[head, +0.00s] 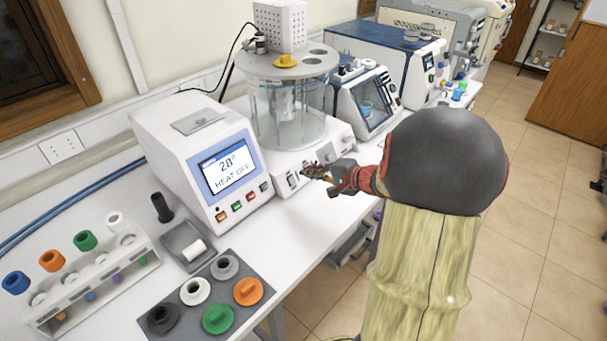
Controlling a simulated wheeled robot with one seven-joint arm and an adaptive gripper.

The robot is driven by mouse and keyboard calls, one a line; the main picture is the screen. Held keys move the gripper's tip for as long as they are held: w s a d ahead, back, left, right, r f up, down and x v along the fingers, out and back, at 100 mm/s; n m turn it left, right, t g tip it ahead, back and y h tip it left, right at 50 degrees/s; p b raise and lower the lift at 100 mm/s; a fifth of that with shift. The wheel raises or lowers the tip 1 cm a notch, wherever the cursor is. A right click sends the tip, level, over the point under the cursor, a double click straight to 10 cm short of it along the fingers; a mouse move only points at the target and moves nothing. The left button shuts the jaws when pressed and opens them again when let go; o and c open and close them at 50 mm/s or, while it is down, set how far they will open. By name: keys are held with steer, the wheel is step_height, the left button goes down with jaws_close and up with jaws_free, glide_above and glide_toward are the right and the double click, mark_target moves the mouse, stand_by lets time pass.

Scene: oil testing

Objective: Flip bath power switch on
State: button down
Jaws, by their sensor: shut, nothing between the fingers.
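The glass bath (290,112) stands on a white base (322,153) in the middle of the bench. The base's front panel carries small dark switches (293,180) near its left end; their on or off position is too small to tell. My gripper (309,171) is shut and empty, with its tips at the front of this panel, just right of the switches. I cannot tell whether the tips touch the panel. My gripper and wrist hide part of the panel's middle and right.
A white control unit (190,150) left of the bath has a display (228,167) reading 28° HEAT OFF. A rack (95,285) of tubes and a grey tray (258,312) of coloured caps lie at front left. More instruments (365,95) stand to the right.

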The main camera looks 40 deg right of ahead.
steer(key=r+p+v, duration=0.1)
steer(key=v, duration=0.5)
steer(key=shift+r, duration=0.1)
stand_by(0.5)
steer(key=s+a+f+n+g+y, duration=0.1)
steer(key=s+a+f+n+g, duration=0.1)
steer(key=s+a+g, duration=0.45)
steer(key=s+a+f+n+g+y, duration=0.1)
steer(key=s+a+f+n+g, duration=0.2)
steer(key=a, duration=0.7)
steer(key=s+a+r+n+t+h, duration=0.1)
steer(key=s+a+r+n, duration=0.1)
steer(key=a+r+n, duration=0.4)
steer(key=s+a+r+n+t+h, duration=0.1)
steer(key=s+a+r+n+h, duration=0.1)
steer(key=a+r+n, duration=0.4)
steer(key=s+a, duration=0.1)
steer(key=a, duration=0.3)
steer(key=shift+a, duration=0.15)
